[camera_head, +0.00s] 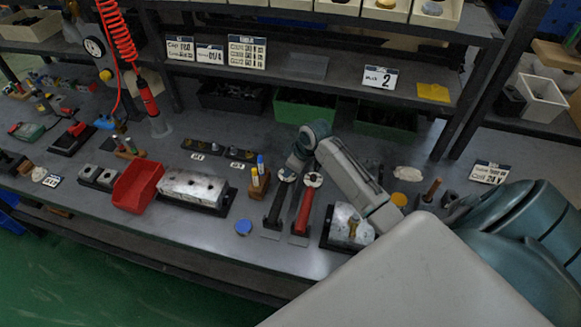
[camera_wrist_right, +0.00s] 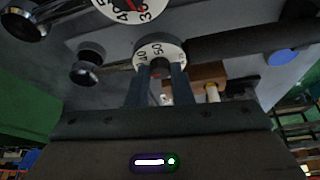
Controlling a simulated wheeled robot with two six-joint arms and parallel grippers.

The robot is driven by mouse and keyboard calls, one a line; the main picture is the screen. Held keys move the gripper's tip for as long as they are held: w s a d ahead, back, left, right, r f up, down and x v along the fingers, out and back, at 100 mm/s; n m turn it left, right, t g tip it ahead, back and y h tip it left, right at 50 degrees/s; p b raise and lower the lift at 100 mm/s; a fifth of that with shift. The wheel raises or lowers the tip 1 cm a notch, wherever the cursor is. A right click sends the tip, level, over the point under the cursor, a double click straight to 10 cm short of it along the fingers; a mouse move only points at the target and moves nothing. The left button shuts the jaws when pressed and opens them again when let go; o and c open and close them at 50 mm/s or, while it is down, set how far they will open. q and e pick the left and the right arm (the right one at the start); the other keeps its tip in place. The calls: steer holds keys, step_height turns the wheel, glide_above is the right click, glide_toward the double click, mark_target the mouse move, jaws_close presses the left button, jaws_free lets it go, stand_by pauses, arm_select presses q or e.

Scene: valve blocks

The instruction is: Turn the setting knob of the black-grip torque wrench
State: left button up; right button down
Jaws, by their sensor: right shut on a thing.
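The black-grip torque wrench (camera_head: 274,210) lies on the bench with its dial end toward the back. Its black handle (camera_wrist_right: 235,42) runs to the right in the right wrist view, from a white numbered dial (camera_wrist_right: 148,51). My right gripper (camera_head: 289,171) reaches down over that dial. In the wrist view its two fingers (camera_wrist_right: 160,80) are shut on the setting knob (camera_wrist_right: 158,67) at the dial's centre; the fingers partly hide the knob. A red-grip torque wrench (camera_head: 303,212) lies parallel, just to the right, its dial (camera_wrist_right: 128,8) cut off at the wrist view's top. My left gripper is not in view.
A wooden holder with markers (camera_head: 258,186) stands close left of the wrenches. A blue disc (camera_head: 243,228) lies in front of it. A metal block (camera_head: 193,188) and a red bin (camera_head: 137,186) are further left. A valve block (camera_head: 350,228) stands right. Green bins (camera_head: 305,108) are behind.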

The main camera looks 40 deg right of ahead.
steer(key=c, duration=1.3)
jaws_free()
steer(key=shift+f, duration=0.1)
